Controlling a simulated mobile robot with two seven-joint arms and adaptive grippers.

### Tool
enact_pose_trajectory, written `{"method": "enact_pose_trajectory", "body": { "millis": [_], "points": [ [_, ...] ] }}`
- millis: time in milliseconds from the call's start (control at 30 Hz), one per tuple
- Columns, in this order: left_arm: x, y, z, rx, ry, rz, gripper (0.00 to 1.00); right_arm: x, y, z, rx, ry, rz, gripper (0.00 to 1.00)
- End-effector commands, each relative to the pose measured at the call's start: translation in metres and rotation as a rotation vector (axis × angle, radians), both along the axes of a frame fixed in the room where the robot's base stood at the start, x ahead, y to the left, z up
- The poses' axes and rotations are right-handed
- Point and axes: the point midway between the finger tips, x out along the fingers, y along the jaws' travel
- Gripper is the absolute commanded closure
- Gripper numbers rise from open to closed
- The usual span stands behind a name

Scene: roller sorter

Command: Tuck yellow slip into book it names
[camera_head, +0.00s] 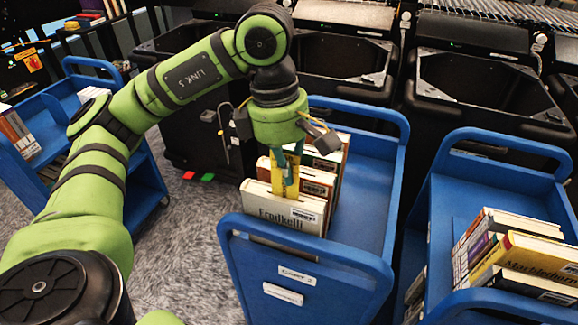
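My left gripper (287,160) points down over the middle blue cart, just above a row of upright books. Its fingers are close together on a narrow yellow slip (285,185), which hangs down between them. The slip's lower end meets the top of the front white book (283,212), whose cover reads something like "Fruitkelli". I cannot tell whether the slip is between its pages or only in front of or behind it. More upright books (318,182) stand behind the white one, partly hidden by the gripper. My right gripper is not in view.
The middle blue cart (372,190) has free shelf room right of the books. Another blue cart (462,165) at right holds leaning books, including a yellow one (530,258). A third cart (150,185) stands at left. Black bins (480,85) line the back.

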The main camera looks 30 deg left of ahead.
Motion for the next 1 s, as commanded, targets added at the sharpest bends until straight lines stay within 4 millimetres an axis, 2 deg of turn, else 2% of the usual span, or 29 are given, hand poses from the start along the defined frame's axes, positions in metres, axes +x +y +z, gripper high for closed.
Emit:
{"method": "enact_pose_trajectory", "body": {
  "millis": [400, 700, 800, 1000],
  "points": [
    [0.0, 0.0, -0.016, 0.0, 0.0, 0.0, 1.0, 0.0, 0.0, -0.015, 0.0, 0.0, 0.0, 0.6],
    [0.0, 0.0, -0.016, 0.0, 0.0, 0.0, 1.0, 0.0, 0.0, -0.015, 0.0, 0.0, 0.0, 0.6],
    [0.0, 0.0, -0.016, 0.0, 0.0, 0.0, 0.67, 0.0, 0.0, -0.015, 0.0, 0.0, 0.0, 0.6],
    [0.0, 0.0, -0.016, 0.0, 0.0, 0.0, 0.67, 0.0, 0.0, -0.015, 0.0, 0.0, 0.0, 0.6]
  ]
}}
